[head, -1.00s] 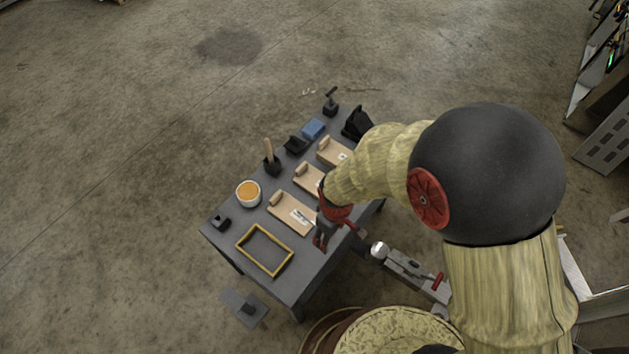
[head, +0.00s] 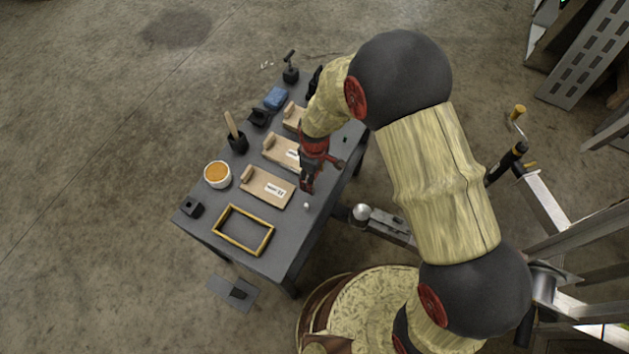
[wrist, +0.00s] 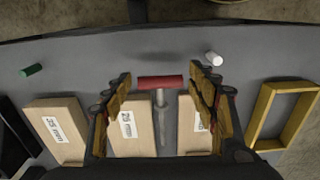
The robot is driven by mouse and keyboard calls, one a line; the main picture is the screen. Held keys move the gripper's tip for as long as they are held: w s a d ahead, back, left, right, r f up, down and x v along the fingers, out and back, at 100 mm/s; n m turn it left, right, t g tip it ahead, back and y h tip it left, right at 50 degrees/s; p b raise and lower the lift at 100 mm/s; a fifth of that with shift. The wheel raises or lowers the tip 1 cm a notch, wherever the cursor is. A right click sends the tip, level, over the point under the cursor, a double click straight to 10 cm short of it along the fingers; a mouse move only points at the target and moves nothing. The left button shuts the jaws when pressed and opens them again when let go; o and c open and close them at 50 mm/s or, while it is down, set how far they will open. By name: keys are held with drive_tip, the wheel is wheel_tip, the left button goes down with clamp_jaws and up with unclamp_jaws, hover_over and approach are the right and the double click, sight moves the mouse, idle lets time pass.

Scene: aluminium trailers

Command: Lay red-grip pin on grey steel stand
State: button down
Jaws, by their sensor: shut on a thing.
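The red-grip pin has a red bar grip (wrist: 161,82) and a metal shaft (wrist: 160,110). In the wrist view the grip lies crosswise between the fingers of my gripper (wrist: 160,86), which is shut on it. The shaft points down the picture, over the gap between two wooden trays. In the head view my gripper (head: 307,188) is over the right edge area of the grey table-like stand (head: 287,238); I cannot separate the pin from the red gripper parts there. The stand's grey top also shows in the wrist view (wrist: 80,65). Whether the pin touches the top is unclear.
Wooden trays (head: 266,187), a yellow frame (head: 243,230), an orange-filled white pot (head: 217,174) and a blue block (head: 276,98) stand on the top. A white peg (wrist: 213,58) and a green peg (wrist: 31,70) lie near the bare edge strip. A trailer coupling (head: 385,226) is close by.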

drive_tip(key=shift+w+f, duration=0.25)
drive_tip(key=shift+f, duration=0.05)
drive_tip(key=f+b, duration=0.2)
drive_tip(key=f, duration=0.1)
drive_tip(key=shift+w+f, duration=0.2)
drive_tip(key=shift+f, duration=0.05)
drive_tip(key=shift+r, duration=0.1)
drive_tip(key=c, duration=0.6)
unclamp_jaws()
drive_tip(key=shift+c, duration=0.2)
wheel_tip(320, 180, up, 12)
drive_tip(key=p, duration=0.4)
drive_tip(key=shift+p, duration=0.3)
